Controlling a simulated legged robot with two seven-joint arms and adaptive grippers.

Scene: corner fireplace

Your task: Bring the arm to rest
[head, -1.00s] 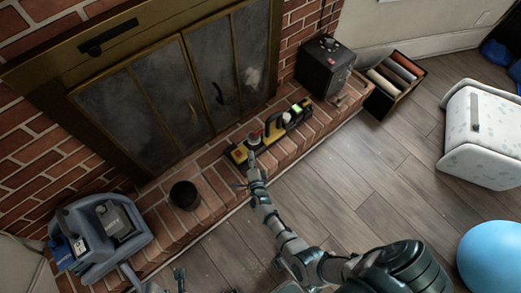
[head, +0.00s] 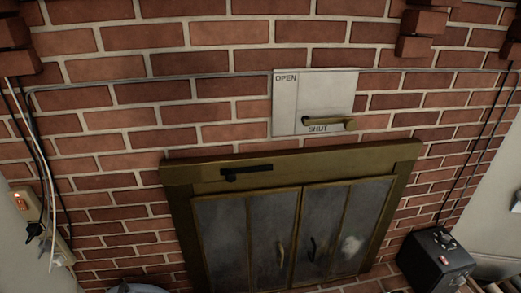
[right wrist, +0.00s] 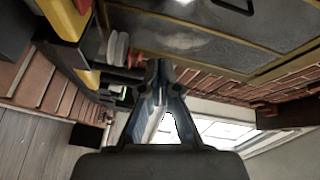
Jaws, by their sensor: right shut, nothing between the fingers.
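My right gripper (right wrist: 158,72) shows in the right wrist view, with its fingertips together and nothing between them. It is close to a yellow and black device (right wrist: 65,20) with a red part, which is at the upper left of that view. The glass fireplace doors (right wrist: 215,42) lie beyond the fingertips. No arm or gripper of mine shows in the head view. My left gripper is not in either current view.
The head view shows the brick wall, a metal OPEN/SHUT plate (head: 290,103) with a brass handle (head: 330,122), the brass-framed fireplace (head: 181,192), a black box (head: 437,262) at lower right and a switch panel (head: 58,240) at left. The brick hearth (right wrist: 35,75) shows in the wrist view.

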